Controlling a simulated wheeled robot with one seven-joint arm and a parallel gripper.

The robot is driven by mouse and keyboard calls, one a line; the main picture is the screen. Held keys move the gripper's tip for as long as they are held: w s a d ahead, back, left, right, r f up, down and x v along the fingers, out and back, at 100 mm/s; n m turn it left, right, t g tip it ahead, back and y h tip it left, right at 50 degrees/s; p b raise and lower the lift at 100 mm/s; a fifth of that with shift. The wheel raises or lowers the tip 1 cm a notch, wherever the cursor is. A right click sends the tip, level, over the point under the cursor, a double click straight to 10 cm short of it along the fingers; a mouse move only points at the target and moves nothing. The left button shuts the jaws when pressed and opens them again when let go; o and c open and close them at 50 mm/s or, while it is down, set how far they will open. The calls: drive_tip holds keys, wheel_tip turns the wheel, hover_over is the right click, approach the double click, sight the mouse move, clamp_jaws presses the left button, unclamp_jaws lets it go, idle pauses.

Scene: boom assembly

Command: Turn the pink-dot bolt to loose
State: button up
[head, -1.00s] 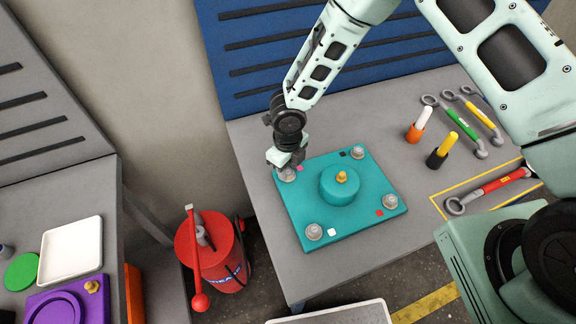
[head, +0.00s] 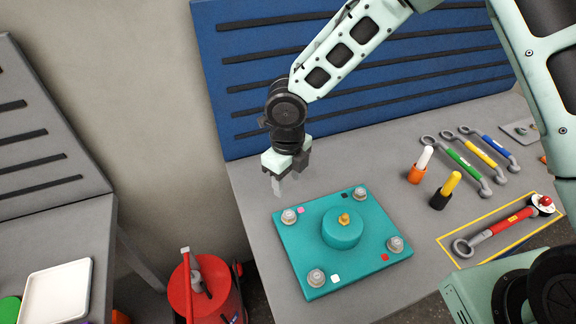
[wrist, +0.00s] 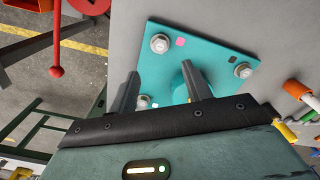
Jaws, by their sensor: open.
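The pink-dot bolt (head: 289,217) is a grey bolt at the back left corner of the teal plate (head: 300,253), beside a small pink square (head: 300,210). In the wrist view the bolt (wrist: 160,43) shows just beyond my fingers, beside its pink mark (wrist: 180,42). My gripper (head: 288,182) is open and empty, pointing down above the plate's back left corner, clear of the bolt. I cannot tell the bolt's turned state from these frames.
Other bolts sit by black, red and white marks: black (head: 361,193), red (head: 395,244), white (head: 317,277). A teal round hub (head: 342,232) rises mid-plate. Orange (head: 418,172) and black (head: 438,201) holders and several wrenches lie right. A blue panel (head: 240,70) stands behind.

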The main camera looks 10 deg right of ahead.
wheel_tip(320, 180, up, 5)
drive_tip(key=shift+d, duration=0.1)
idle(0.6)
